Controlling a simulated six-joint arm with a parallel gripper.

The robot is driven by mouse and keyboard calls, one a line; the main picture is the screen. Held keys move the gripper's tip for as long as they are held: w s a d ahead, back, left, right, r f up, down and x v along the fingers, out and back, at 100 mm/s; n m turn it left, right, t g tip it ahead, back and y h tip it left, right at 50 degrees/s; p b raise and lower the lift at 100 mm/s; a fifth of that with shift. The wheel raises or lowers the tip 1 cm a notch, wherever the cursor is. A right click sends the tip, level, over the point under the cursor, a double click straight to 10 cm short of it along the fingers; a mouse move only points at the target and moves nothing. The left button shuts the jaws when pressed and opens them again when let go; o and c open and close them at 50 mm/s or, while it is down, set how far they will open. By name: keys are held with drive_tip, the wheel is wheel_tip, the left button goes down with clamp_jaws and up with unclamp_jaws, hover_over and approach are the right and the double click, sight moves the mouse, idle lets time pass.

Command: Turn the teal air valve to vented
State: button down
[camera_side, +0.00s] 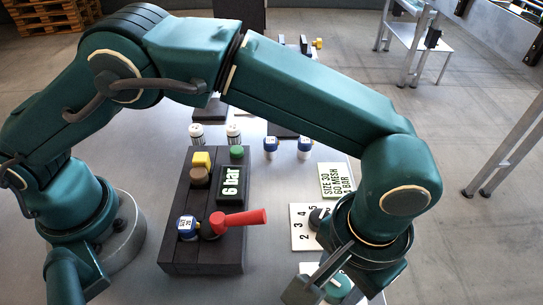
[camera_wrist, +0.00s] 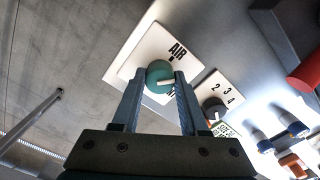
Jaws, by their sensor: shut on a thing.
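The teal air valve (camera_wrist: 158,72) is a round knob with a white pointer bar, set on a white plate (camera_wrist: 140,48) marked AIR. In the wrist view the fingers of my gripper (camera_wrist: 158,88) stand on either side of the knob and are shut on it. The bar points slantwise across the knob, toward the right finger. Lettering below the knob is mostly hidden by the fingers. In the side view the teal knob (camera_side: 339,289) shows at the bottom beside my gripper (camera_side: 318,290), partly covered by it.
A white plate numbered like a dial (camera_side: 301,232) with a black knob lies just behind the valve. A dark box (camera_side: 202,255) with a red lever (camera_side: 242,218), coloured buttons and a "6 bar" display stands to the left. White-and-blue canisters (camera_side: 304,149) and a "SIZE 30" card (camera_side: 336,180) are farther back.

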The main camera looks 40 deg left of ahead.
sight(338, 283)
drive_tip(key=m, duration=0.5)
drive_tip(key=shift+r+m, duration=0.1)
drive_tip(key=shift+m, duration=2.3)
drive_tip(key=shift+c, duration=2.2)
unclamp_jaws()
drive_tip(key=shift+r, duration=2.55)
drive_tip(key=shift+w, duration=0.1)
